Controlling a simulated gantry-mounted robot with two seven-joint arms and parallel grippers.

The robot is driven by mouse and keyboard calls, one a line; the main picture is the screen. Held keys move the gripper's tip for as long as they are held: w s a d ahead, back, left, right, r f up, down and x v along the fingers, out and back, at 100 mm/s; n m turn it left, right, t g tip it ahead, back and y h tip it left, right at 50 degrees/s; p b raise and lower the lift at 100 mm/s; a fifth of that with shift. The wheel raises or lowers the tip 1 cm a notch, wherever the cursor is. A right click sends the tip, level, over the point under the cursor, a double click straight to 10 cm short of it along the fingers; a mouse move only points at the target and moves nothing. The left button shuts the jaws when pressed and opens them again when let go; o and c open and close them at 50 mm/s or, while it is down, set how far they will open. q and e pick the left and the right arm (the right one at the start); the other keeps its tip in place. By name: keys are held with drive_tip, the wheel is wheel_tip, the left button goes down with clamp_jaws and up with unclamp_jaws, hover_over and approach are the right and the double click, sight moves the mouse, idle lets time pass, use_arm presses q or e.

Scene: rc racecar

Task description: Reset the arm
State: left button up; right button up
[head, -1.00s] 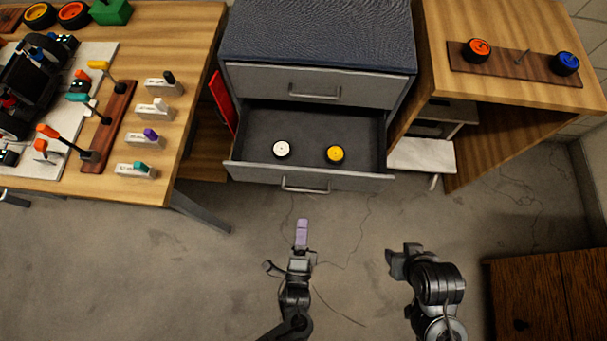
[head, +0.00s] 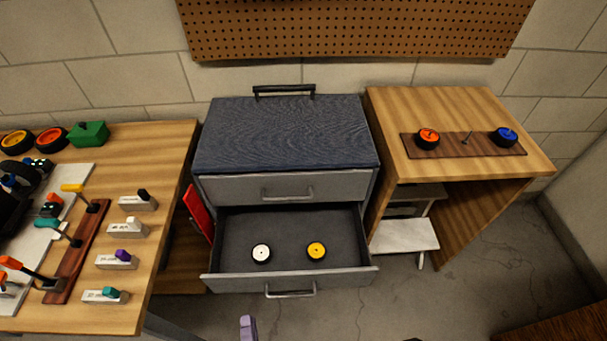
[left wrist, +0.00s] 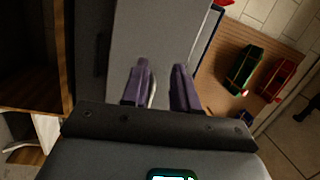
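My left gripper (head: 248,328) shows at the bottom edge of the head view as a purple fingertip, below the open drawer. In the left wrist view its two purple fingers (left wrist: 162,80) stand apart with nothing held between them. The gripper is open. Most of my left arm is out of the head view. My right gripper is not clearly visible; only a small dark sliver shows at the bottom edge of the head view.
The grey cabinet's lower drawer (head: 230,283) is open, holding a white wheel (head: 261,253) and a yellow wheel (head: 316,251). A tool table (head: 168,160) stands left. A wooden side table (head: 390,112) stands right, with orange (head: 428,139) and blue (head: 503,137) wheels.

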use_arm(q)
drive_tip(key=w+a+r+n+g+h, duration=0.1)
drive_tip(key=a+n+g, duration=0.1)
drive_tip(key=w+a+r+n+g+h, duration=0.1)
drive_tip(key=w+a+r+n, duration=0.1)
drive_tip(key=a, duration=0.1)
drive_tip(key=w+a+r+n+g, duration=0.1)
drive_tip(key=w+a+n+g, duration=0.1)
drive_tip(key=shift+a+r+g+h, duration=0.3)
drive_tip(key=shift+a+r+h, duration=0.1)
drive_tip(key=s+r+n+g+h, duration=0.1)
drive_tip(key=s+r+n+g, duration=0.1)
drive_tip(key=s+n+g, duration=0.65)
drive_tip(key=s+r+m+p, duration=0.2)
drive_tip(key=s+r+p, duration=0.1)
drive_tip(key=r+p, duration=3.1)
wheel_tip(320, 180, down, 51)
drive_tip(key=b, duration=5.1)
drive_tip(key=shift+g, duration=0.45)
drive_tip(key=shift+s, duration=0.1)
